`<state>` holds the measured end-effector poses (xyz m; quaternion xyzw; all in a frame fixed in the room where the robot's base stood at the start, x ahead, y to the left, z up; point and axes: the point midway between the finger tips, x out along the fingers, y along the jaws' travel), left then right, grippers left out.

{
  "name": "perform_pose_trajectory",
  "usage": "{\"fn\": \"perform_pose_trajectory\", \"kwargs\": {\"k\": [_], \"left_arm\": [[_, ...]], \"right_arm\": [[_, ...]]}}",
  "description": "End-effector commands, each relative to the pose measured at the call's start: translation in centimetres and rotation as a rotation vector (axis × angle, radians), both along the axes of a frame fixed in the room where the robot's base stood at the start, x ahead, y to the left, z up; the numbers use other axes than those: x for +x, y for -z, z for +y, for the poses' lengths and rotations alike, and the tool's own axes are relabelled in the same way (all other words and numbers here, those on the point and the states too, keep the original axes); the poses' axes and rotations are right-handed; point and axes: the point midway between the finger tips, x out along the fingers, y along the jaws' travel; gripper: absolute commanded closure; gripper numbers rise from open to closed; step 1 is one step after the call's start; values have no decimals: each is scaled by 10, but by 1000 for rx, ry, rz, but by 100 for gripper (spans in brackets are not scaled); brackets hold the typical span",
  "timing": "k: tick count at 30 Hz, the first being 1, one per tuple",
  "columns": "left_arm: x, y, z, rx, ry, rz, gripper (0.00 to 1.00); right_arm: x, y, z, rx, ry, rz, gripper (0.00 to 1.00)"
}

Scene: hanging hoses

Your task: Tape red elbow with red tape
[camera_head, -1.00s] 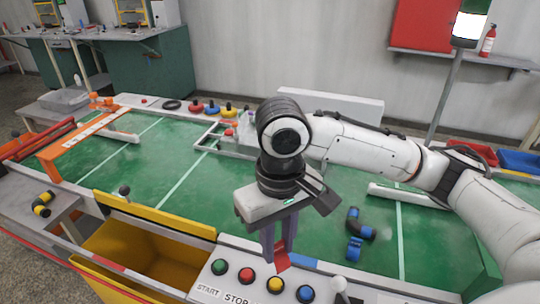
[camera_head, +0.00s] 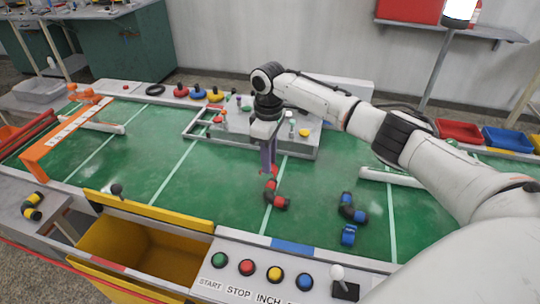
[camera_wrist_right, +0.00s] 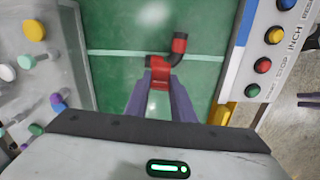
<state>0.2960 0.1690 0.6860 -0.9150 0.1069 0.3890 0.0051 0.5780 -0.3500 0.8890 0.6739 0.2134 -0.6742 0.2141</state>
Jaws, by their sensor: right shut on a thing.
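My right gripper (camera_head: 268,171) points down over the green table with its purple fingers shut on a small red piece, the red tape, which shows between the fingertips in the wrist view (camera_wrist_right: 160,76). The red elbow (camera_head: 276,202), black with red ends, lies on the green surface just below and in front of the fingertips. In the wrist view the elbow (camera_wrist_right: 180,47) lies just beyond the tape; whether they touch I cannot tell. My left gripper is not in view.
A blue elbow (camera_head: 353,209) and blue tape (camera_head: 348,235) lie to the right. A grey panel (camera_head: 306,146) with colored knobs stands behind the gripper. A yellow bin (camera_head: 150,245) and a button panel (camera_head: 285,270) line the front edge. The left green surface is largely clear.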

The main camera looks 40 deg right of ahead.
Motion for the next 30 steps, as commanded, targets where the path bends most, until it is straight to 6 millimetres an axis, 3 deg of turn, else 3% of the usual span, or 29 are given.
{"fn": "perform_pose_trajectory", "kwargs": {"k": [17, 30], "left_arm": [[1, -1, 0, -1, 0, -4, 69], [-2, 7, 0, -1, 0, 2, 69]], "right_arm": [[0, 3, -5, -1, -15, -1, 100], [0, 25, -5, 0, -14, 1, 100]]}}
